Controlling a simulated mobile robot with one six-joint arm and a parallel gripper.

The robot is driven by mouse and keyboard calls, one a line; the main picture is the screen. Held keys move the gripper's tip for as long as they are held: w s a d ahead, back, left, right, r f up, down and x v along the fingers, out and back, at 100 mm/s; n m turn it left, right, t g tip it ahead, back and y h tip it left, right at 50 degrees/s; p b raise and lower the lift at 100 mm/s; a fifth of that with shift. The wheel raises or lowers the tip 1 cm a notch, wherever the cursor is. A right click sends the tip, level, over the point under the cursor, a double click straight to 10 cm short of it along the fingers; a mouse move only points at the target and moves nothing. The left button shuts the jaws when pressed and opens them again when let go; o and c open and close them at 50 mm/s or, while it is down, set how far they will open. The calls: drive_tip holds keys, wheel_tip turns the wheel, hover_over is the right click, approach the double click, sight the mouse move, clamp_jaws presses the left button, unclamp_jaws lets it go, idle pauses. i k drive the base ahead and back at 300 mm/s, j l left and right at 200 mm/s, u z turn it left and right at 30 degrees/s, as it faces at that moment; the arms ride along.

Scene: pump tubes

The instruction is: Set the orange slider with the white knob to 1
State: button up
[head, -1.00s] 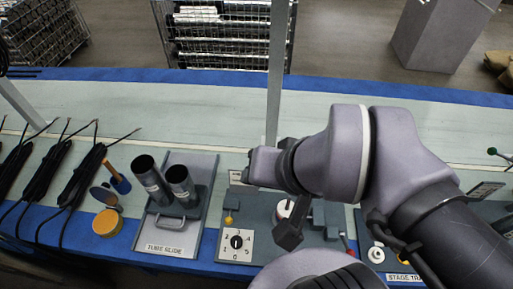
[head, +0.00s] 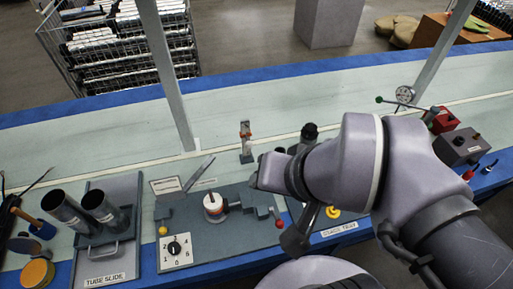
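A small upright post with an orange band and a pale top (head: 246,138) stands at the back of the bench, left of my wrist. It may be the orange slider with the white knob, but it is too small to read any scale or setting. My gripper (head: 296,236) hangs below my wrist over the front of the bench, apart from that post. Its fingers are not clear enough to tell open from shut. My arm hides part of the bench behind it.
A plate with a numbered dial (head: 176,250) and a white cylinder (head: 213,206) lies left of my gripper. The tube slide (head: 106,278) is farther left. A red box (head: 442,120) and a grey box (head: 461,147) stand right. The back strip is mostly clear.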

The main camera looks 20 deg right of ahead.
sight(248, 144)
drive_tip(key=i+j+z, duration=0.15)
drive_tip(key=j+z, duration=0.25)
drive_tip(key=i+j+z, duration=0.15)
drive_tip(key=z, duration=0.2)
